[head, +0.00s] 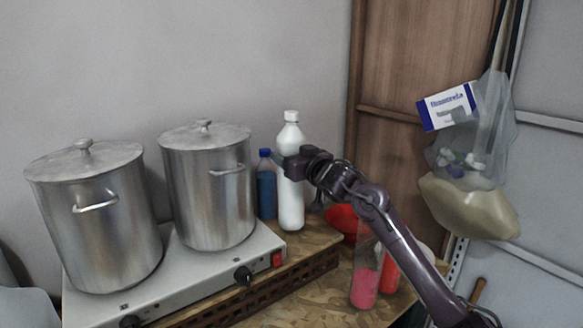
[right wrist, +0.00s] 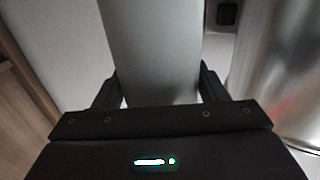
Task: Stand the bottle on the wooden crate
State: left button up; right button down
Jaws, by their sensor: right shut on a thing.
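The white bottle (head: 291,205) with a white cap is upright at the back, right of the pots. My right gripper (head: 287,167) is shut on its upper body; in the right wrist view the bottle (right wrist: 150,50) fills the space between the fingers. The wooden crate (head: 318,238) has a speckled board top and a dark slotted side. The bottle's base shows against the back part of this top; I cannot tell whether it touches. My left gripper is not in view.
Two lidded steel pots (head: 98,215) stand on a hotplate (head: 190,285). A blue bottle (head: 266,190) is just left of the white one. A pink-filled bottle (head: 366,280) and a red bowl (head: 342,218) are at the right. A bag (head: 470,205) hangs far right.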

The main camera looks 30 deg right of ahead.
notch_tip(320, 180, down, 3)
jog(key=shift+f+p, duration=0.2)
jog(key=shift+p, duration=0.15)
jog(key=c, duration=0.7)
grip_release()
jog(key=shift+f, duration=0.35)
jog(key=o, duration=0.4)
jog(key=shift+s, duration=0.1)
jog(key=shift+o, duration=0.2)
jog(key=shift+r, duration=0.1)
jog(key=shift+r, duration=0.1)
jog(key=s+b, duration=0.5)
jog(key=s, duration=0.7)
